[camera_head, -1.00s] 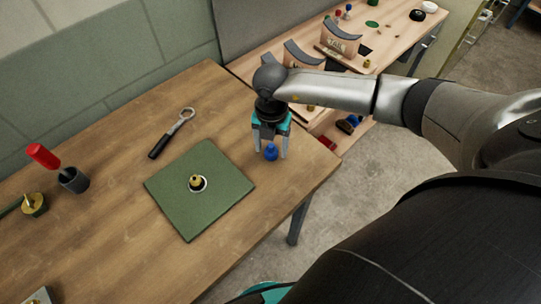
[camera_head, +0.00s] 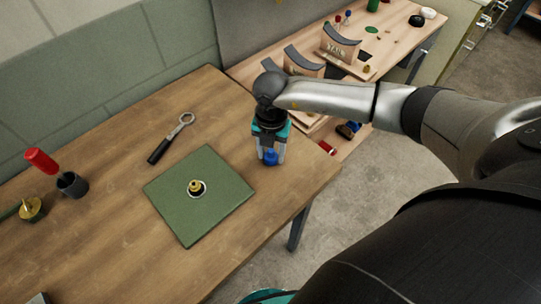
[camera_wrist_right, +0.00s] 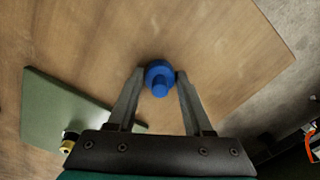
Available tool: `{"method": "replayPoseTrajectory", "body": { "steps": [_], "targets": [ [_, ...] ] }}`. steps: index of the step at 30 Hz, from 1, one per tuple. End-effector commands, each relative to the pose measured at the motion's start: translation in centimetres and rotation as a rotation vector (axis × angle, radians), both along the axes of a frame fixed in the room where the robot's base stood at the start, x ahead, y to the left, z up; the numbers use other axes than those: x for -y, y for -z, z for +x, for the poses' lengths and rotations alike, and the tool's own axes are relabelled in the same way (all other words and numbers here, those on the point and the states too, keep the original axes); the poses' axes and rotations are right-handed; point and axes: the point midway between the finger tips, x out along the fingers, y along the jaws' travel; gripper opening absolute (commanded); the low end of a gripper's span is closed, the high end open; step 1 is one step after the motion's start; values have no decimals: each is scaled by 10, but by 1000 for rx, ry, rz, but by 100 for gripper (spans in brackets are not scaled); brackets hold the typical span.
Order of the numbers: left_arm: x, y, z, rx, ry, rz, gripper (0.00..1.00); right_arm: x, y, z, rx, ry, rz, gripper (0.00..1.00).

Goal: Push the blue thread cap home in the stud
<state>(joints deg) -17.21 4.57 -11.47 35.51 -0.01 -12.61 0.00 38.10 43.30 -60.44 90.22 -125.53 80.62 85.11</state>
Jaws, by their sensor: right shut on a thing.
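The blue thread cap (camera_head: 270,158) is on the wooden table between the fingertips of my right gripper (camera_head: 270,160). The right gripper points down and is shut on the cap. In the right wrist view the blue cap (camera_wrist_right: 160,78) sits between the two fingers (camera_wrist_right: 159,84), with its narrower round part towards the camera. The brass stud (camera_head: 196,187) with a pale ring around its base stands upright on the green mat (camera_head: 170,212), to the left of the gripper and apart from it. The stud shows partly in the wrist view (camera_wrist_right: 67,144). My left gripper is not in view.
A ring-ended tool (camera_head: 172,138) with a black handle lies behind the mat. A red-handled tool (camera_head: 42,161) stands in a dark cup (camera_head: 72,185) at left, near a brass piece (camera_head: 31,209). A second bench (camera_head: 385,45) with curved stands is behind. Table between cap and mat is clear.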

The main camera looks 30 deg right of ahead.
Motion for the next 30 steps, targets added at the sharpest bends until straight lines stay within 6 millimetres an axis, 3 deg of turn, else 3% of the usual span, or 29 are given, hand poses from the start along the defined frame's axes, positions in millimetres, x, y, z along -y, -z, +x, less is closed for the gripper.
{"method": "replayPoseTrajectory", "body": {
  "steps": [30],
  "targets": [
    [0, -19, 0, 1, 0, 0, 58, 0, -21, 0, 0, 0, 0, 0]
  ]
}}
